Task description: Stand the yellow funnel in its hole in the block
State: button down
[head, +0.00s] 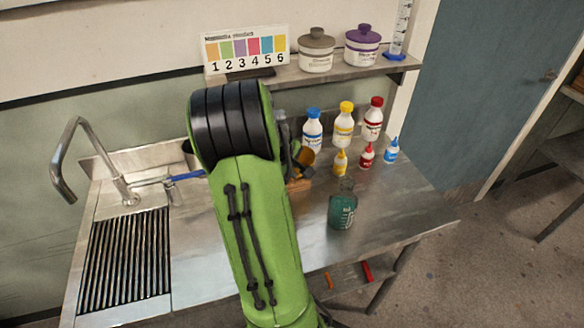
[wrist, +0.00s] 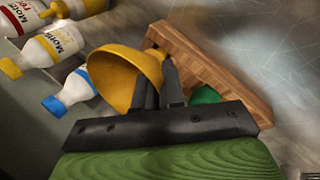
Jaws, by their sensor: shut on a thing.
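The yellow funnel (wrist: 125,72) is in my gripper (wrist: 160,88), its wide mouth facing left in the wrist view. The funnel looks tilted. The wooden block (wrist: 205,60) lies just beyond and to the right of the fingers; its hole for the funnel cannot be made out. In the head view my arm covers most of this, but part of the funnel (head: 304,156) shows above a bit of the block (head: 298,185).
A green object (wrist: 206,95) shows beside the block. Large bottles (head: 343,130) and small dropper bottles (head: 367,155) stand right of the block. A flask of dark green liquid (head: 342,208) stands nearer the front. A sink with a tap (head: 125,190) is at left.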

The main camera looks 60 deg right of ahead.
jog(key=shift+f, duration=0.2)
jog(key=c, duration=1.2)
grip_release()
jog(key=shift+o, duration=0.2)
jog(key=p+v, duration=0.3)
jog(key=v, duration=1.2)
jog(key=shift+a+r+p, duration=0.2)
jog(key=shift+r+p, duration=0.15)
